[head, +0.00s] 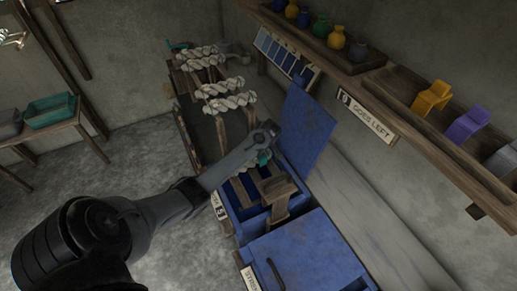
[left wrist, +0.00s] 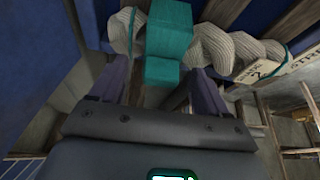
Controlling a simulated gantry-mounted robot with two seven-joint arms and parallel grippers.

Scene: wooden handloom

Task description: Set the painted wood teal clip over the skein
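The teal clip (left wrist: 168,40) is a blocky painted piece in the left wrist view. It sits across a pale twisted skein (left wrist: 230,47), which shows on both sides of it. In the head view a small part of the clip (head: 264,158) shows at the blue box, beneath my arm. My left gripper (left wrist: 160,84) is open. Its two fingers stand on either side of the clip's lower block, with a visible gap on each side. The clip's underside and most of the skein in the head view are hidden. My right gripper is not in view.
The blue box (head: 237,226) has wooden slats and a raised blue lid (head: 305,130). More skeins (head: 229,103) lie on a wooden rack behind. A shelf at right holds yellow (head: 432,98), purple (head: 467,124) and grey pieces above a "GOES LEFT" sign (head: 366,116).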

